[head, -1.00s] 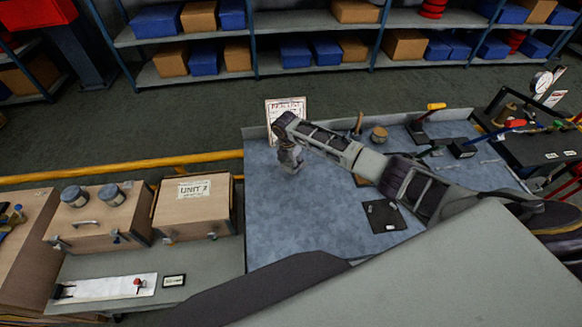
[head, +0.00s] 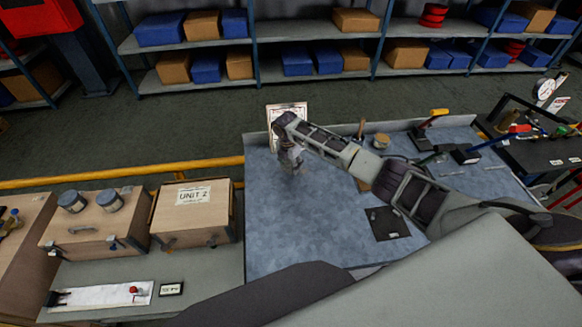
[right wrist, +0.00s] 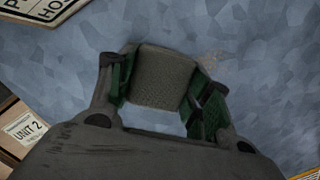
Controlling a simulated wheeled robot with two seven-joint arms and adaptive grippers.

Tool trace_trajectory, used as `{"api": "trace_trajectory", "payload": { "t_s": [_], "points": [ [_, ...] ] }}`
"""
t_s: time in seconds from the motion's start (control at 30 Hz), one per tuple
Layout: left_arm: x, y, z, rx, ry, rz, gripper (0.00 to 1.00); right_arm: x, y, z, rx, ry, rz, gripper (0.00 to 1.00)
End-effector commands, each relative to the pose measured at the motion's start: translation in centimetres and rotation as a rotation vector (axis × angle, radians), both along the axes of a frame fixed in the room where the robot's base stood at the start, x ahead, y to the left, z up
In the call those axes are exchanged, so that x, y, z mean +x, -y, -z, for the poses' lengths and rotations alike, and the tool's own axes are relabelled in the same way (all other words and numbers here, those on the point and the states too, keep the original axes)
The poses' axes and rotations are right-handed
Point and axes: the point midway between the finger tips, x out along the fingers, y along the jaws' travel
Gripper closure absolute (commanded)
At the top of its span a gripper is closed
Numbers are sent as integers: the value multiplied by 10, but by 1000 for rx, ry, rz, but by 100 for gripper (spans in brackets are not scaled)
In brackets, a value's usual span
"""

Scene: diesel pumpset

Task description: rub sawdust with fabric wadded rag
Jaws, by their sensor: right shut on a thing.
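My right gripper (head: 291,166) is low over the blue-grey mottled bench top (head: 275,235), near its back left, just in front of a framed sign. In the right wrist view its two green-padded fingers (right wrist: 165,90) are shut on a grey-brown woven wadded rag (right wrist: 164,75). The rag looks to be at or just above the bench surface; contact cannot be told. A faint pale brownish patch beside the rag, perhaps sawdust (right wrist: 211,62), shows on the surface. In the head view the rag is too small to make out. My left gripper is out of view.
The framed sign (head: 287,112) stands at the bench's back edge. A dark square pad (head: 387,223) lies right of the gripper, and tools lie at the back right. A wooden UNIT 2 box (head: 192,212) stands to the left. The bench's left middle is clear.

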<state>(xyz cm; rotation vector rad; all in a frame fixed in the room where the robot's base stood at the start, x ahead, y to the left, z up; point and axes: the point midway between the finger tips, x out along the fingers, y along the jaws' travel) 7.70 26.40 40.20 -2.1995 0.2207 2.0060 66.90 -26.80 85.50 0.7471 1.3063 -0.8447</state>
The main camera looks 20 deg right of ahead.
Motion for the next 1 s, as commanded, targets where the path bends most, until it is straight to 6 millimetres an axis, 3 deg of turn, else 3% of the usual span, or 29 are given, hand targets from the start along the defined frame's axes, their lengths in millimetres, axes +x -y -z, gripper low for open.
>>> {"api": "trace_trajectory", "payload": {
  "t_s": [0.43,1.0],
  "points": [
    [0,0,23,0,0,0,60,23,5,1,1,0,1,70],
    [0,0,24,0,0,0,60,26,2,0,1,0,-1,70]
  ]
}}
